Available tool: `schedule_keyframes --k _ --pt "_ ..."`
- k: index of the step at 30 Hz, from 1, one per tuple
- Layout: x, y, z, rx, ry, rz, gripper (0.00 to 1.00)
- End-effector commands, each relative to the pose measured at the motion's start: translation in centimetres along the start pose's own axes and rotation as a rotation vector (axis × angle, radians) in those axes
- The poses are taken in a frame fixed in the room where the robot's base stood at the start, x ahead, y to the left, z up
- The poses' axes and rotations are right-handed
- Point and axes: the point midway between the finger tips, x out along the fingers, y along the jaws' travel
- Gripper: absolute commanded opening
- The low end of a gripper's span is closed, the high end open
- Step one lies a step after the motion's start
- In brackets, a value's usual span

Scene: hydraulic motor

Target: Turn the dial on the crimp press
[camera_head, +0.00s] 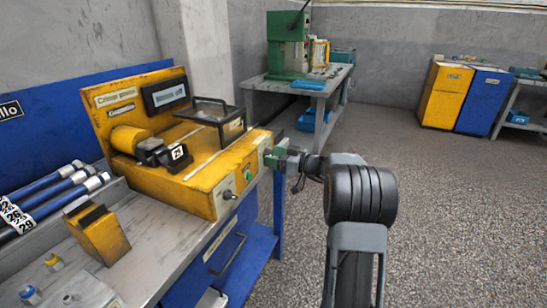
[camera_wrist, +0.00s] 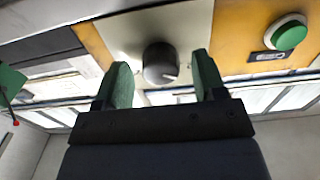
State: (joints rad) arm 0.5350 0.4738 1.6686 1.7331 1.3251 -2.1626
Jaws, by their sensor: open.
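The crimp press (camera_head: 205,165) is a yellow machine with a display, standing on the workbench at left in the head view. My gripper (camera_head: 272,158) is at the right end of its front face. In the wrist view my gripper (camera_wrist: 160,85) is open, with one green finger on each side of the dial (camera_wrist: 160,63), a dark grey round knob on a pale panel. The fingers appear apart from the dial; how far they reach along it I cannot tell. The dial is hidden by my gripper in the head view.
A green button (camera_wrist: 287,35) sits to the right of the dial in the wrist view. A small lever (camera_head: 228,194) sticks out of the press's front. The floor at right is clear.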

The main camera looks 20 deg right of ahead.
Motion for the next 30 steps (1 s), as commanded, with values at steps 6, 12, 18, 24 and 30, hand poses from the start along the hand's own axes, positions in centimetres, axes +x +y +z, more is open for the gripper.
schedule_keyframes --k 6,12,18,24,30 --pt "0.32 -0.01 0.0 0.0 0.0 0.0 0.64" --pt "0.3 -0.02 0.0 0.0 0.0 0.0 0.58" --pt "0.28 -0.02 0.0 0.0 0.0 0.0 0.39" --pt "0.28 -0.02 0.0 0.0 0.0 0.0 0.2" --pt "0.27 -0.02 0.05 0.006 0.0 0.0 0.15"
